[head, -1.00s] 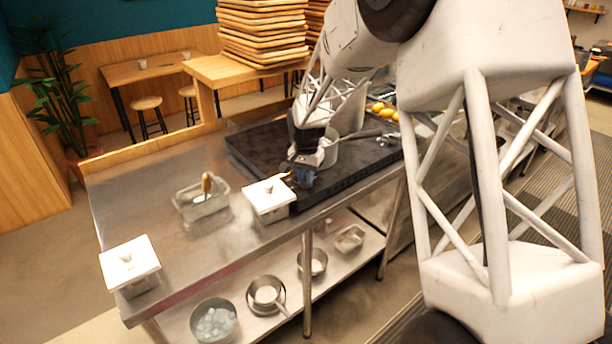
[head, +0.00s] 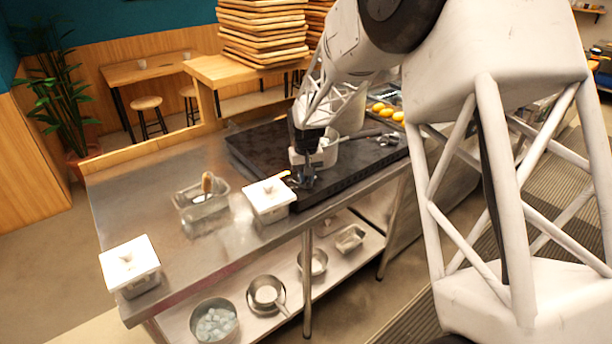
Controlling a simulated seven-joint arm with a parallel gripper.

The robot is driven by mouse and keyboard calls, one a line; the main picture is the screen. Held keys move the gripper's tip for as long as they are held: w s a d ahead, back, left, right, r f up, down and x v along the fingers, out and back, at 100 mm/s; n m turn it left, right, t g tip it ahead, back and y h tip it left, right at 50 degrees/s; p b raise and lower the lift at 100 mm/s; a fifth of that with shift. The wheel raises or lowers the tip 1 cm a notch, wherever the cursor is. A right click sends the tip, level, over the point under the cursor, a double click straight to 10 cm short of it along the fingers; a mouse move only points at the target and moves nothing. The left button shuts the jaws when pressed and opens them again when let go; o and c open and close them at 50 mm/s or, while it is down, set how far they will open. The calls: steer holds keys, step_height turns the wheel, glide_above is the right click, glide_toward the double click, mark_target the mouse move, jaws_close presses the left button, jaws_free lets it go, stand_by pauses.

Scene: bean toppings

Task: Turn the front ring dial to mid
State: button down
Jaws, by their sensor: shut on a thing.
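The black cooktop (head: 262,150) lies on the steel counter. My gripper (head: 306,184) points down at the cooktop's front edge, right of a white lidded box. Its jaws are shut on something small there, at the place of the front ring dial. The dial itself is hidden by the fingers, so its setting cannot be read. A small orange-yellow spot (head: 285,174) shows just left of the fingers; I cannot tell if it is a flame.
A pale pot (head: 328,152) stands on the cooktop behind my gripper, partly hidden. The white lidded box (head: 268,200) is close on the left. A steel container (head: 203,212) with a utensil and another white box (head: 130,262) stand further left. Pans sit on the lower shelf.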

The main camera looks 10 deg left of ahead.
mark_target(306, 177)
stand_by(0.4)
steer(key=c, duration=1.1)
jaws_free()
steer(key=shift+r, duration=0.1)
steer(key=shift+r, duration=3.85)
